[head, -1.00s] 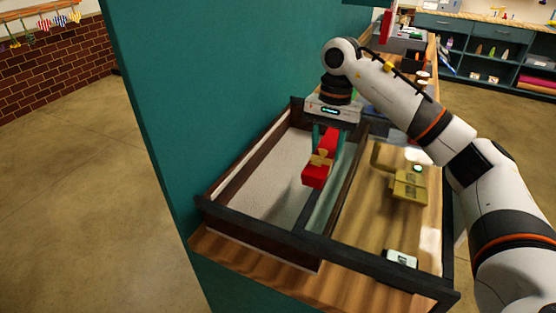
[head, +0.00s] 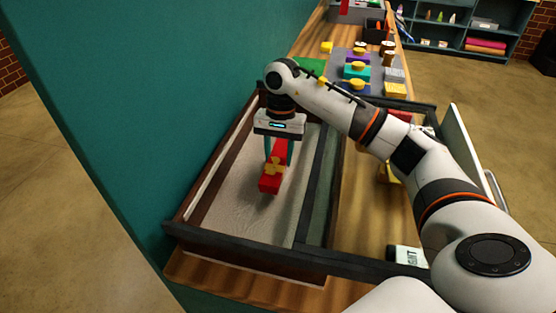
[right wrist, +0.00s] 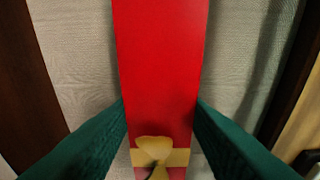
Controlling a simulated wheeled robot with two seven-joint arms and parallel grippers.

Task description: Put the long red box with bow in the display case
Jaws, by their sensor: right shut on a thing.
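The long red box with a gold bow (head: 270,183) hangs in my right gripper (head: 277,150), above the light lined floor of the display case (head: 250,246). My right gripper is shut on the box, with a teal finger on each side. In the right wrist view the red box (right wrist: 160,70) runs lengthwise between the fingers (right wrist: 160,118), with its gold bow at the bottom. The pale case floor shows on both sides of it. The case is open at the top, with dark framed walls. My left gripper is not in view.
A teal wall (head: 120,110) stands close along the left of the case. To the right, a wooden counter (head: 365,225) holds a white label block (head: 407,255) and yellow items partly behind my arm. Several coloured boxes with bows (head: 357,72) stand farther back.

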